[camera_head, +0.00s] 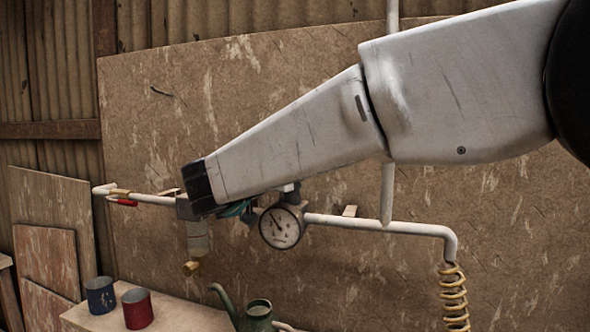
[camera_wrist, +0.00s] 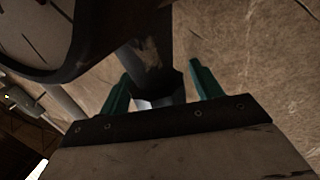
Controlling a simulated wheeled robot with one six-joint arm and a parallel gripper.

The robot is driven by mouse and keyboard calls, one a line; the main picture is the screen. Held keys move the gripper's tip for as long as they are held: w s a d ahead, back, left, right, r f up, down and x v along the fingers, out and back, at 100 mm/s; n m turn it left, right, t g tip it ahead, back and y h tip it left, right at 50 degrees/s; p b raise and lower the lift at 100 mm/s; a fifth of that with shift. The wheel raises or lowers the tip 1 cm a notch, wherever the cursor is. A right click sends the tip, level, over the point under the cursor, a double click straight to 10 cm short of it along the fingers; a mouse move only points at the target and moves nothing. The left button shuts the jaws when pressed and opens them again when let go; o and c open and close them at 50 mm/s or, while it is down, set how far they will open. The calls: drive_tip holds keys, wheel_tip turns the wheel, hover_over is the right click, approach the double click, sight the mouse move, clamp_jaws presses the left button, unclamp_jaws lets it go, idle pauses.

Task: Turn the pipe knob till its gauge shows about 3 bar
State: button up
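The round white gauge (camera_head: 281,227) sits on the white pipe, just right of my gripper (camera_head: 238,208) in the head view. Its needle points up and left; the numbers are too small to read. Part of its dark rim and face (camera_wrist: 38,32) fills the upper left of the wrist view. In the wrist view my two teal fingers (camera_wrist: 160,70) stand apart on either side of a dark stem with a faceted end, which looks like the knob (camera_wrist: 165,85). A gap shows beside the right finger; contact at the left one is unclear. My arm hides the knob in the head view.
The white pipe (camera_head: 375,225) runs along a worn board, with a red-handled valve (camera_head: 126,202) at left and a yellow coiled hose (camera_head: 454,298) at right. Below stand a blue can (camera_head: 100,296), a red can (camera_head: 137,309) and a green watering can (camera_head: 258,312).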

drive_tip(key=v, duration=0.7)
drive_tip(key=shift+s+a, duration=0.25)
drive_tip(key=shift+s, duration=0.1)
